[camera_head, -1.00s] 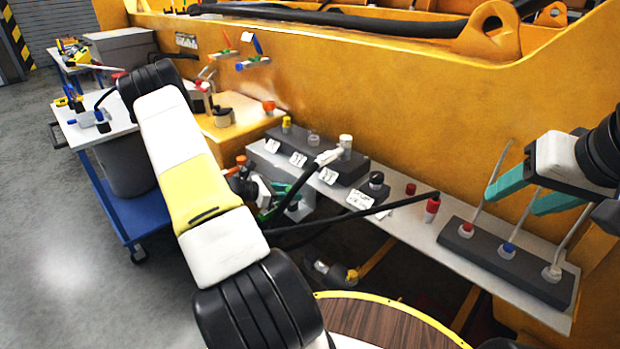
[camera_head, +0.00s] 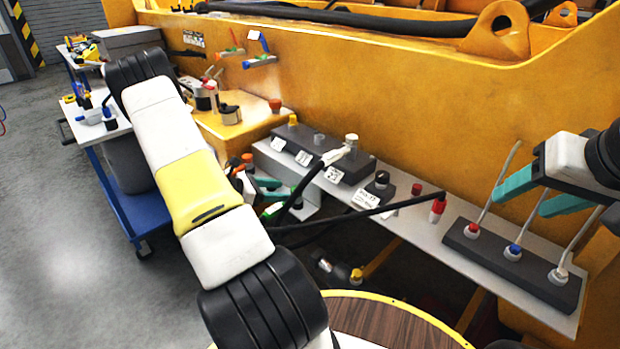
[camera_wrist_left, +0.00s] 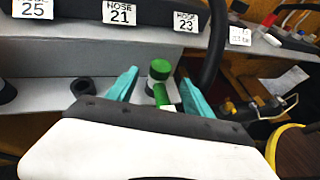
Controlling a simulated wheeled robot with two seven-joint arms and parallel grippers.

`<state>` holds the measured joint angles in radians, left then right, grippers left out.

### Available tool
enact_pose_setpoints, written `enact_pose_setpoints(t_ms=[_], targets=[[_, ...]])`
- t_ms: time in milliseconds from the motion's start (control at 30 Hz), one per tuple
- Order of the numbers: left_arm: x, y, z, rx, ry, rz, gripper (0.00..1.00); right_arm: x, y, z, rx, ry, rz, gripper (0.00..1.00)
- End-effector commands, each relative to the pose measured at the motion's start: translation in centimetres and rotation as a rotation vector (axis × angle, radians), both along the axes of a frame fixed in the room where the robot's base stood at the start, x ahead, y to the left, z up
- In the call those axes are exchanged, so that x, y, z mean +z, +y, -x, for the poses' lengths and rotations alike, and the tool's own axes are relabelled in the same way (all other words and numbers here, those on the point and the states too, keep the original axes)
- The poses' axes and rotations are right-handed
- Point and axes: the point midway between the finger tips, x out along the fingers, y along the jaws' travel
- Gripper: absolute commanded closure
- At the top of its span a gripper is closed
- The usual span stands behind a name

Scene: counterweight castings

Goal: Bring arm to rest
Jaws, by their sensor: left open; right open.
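My left arm crosses the head view from lower middle to upper left. Its gripper (camera_head: 270,188), with teal fingers, is partly hidden behind the arm, near the grey shelf's left end. In the left wrist view the teal fingers (camera_wrist_left: 159,82) are apart. A green-capped fitting (camera_wrist_left: 160,70) shows between them in the picture; I see no contact. My right gripper (camera_head: 535,192) is at the right of the head view, its teal fingers apart in front of the orange wall, above a dark block (camera_head: 510,262) with red, blue and white fittings.
A blue cart (camera_head: 150,205) stands at left. Labels for hoses 21 and 23 show in the wrist view. The floor at far left is clear.

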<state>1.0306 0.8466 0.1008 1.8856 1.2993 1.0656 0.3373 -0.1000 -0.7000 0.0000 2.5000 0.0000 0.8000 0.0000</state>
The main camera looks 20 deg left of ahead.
Motion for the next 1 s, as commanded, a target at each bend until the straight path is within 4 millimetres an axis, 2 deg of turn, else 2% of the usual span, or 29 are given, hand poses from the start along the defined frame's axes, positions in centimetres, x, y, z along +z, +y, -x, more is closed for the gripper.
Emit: enact_pose_setpoints(t_ms=[200,700,767,867,1000], targets=[[0.5,0.8,0.9,0.0,-0.001,0.001,0.4,0.0,0.0,0.0,0.0,0.0,0.0,0.43],[0.9,0.4,0.8,-0.014,-0.004,-0.009,0.4,0.0,0.0,0.0,0.0,0.0,0.0,0.43],[1.8,-0.4,0.6,-0.051,-0.01,-0.034,0.4,0.0,0.0,0.0,0.0,0.0,0.0,0.43],[4.6,-3.1,0.3,-0.168,-0.034,-0.124,0.4,0.0,0.0,0.0,0.0,0.0,0.0,0.43],[10.2,-9.0,0.9,-0.43,-0.1,-0.329,0.4,0.0,0.0,0.0,0.0,0.0,0.0,0.43]])
